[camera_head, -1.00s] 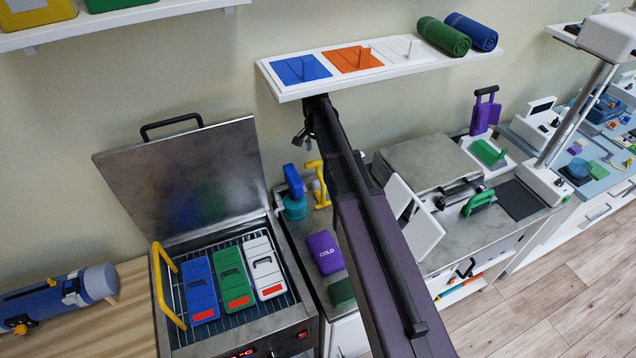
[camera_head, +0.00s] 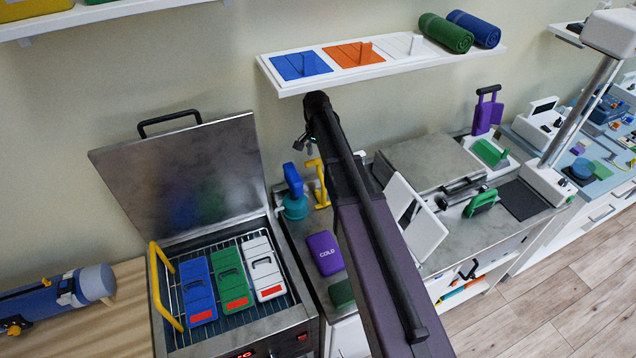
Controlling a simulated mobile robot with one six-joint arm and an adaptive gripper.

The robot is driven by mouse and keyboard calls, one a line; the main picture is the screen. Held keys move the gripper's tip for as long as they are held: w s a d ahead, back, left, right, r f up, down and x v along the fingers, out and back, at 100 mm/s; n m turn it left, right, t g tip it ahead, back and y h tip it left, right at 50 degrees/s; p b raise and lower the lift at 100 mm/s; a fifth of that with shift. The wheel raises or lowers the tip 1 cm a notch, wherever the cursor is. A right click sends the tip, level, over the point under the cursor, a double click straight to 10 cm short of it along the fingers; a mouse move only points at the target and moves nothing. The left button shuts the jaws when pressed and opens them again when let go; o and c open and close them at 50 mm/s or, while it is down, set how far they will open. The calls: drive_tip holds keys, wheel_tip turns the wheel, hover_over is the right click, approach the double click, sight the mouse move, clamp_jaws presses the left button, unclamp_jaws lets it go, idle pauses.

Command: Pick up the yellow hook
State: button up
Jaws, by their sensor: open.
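The yellow hook (camera_head: 322,192) stands upright on the narrow counter between the open steel box and the grey worktop. Its right side is partly hidden by my arm. My gripper (camera_head: 303,143) is at the far end of my arm, under the wall shelf. In the picture it is just above and left of the hook, apart from it. It is open with nothing seen in it. The fingers are small and partly hidden by the arm.
A blue-handled teal tool (camera_head: 294,192) stands just left of the hook. A purple COLD pack (camera_head: 324,252) lies in front. The open steel lid (camera_head: 182,165) rises at left. The wall shelf (camera_head: 390,67) hangs above my gripper.

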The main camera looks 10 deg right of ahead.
drive_tip(key=shift+d+f+b, duration=0.15)
drive_tip(key=shift+f+b, duration=1)
drive_tip(key=shift+f, duration=0.1)
drive_tip(key=shift+d+f+b, duration=0.1)
drive_tip(key=shift+f+b, duration=1.05)
drive_tip(key=shift+f, duration=0.05)
